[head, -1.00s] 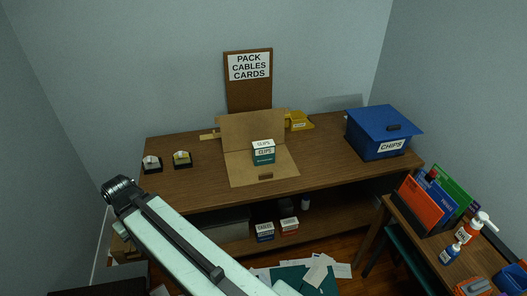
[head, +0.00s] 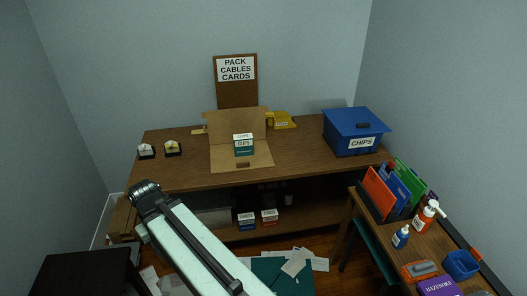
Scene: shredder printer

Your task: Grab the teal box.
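The teal box (head: 243,150) is a small carton with a white top lettered CLIPS and a teal lower band. It stands upright on the opened brown cardboard (head: 226,160) on the wooden desk (head: 300,150). One cardboard panel stands up behind it. My arm's mint-coloured link and black joint cross the lower left of the head view, in front of the desk and well apart from the teal box. My gripper is not visible in this view.
A blue CHIPS box (head: 347,135) stands at the desk's right, and a yellow item (head: 282,123) lies behind the cardboard. Two small card holders sit at left. A side table (head: 405,255) with folders and bottles is at right. Papers (head: 295,262) lie on the floor.

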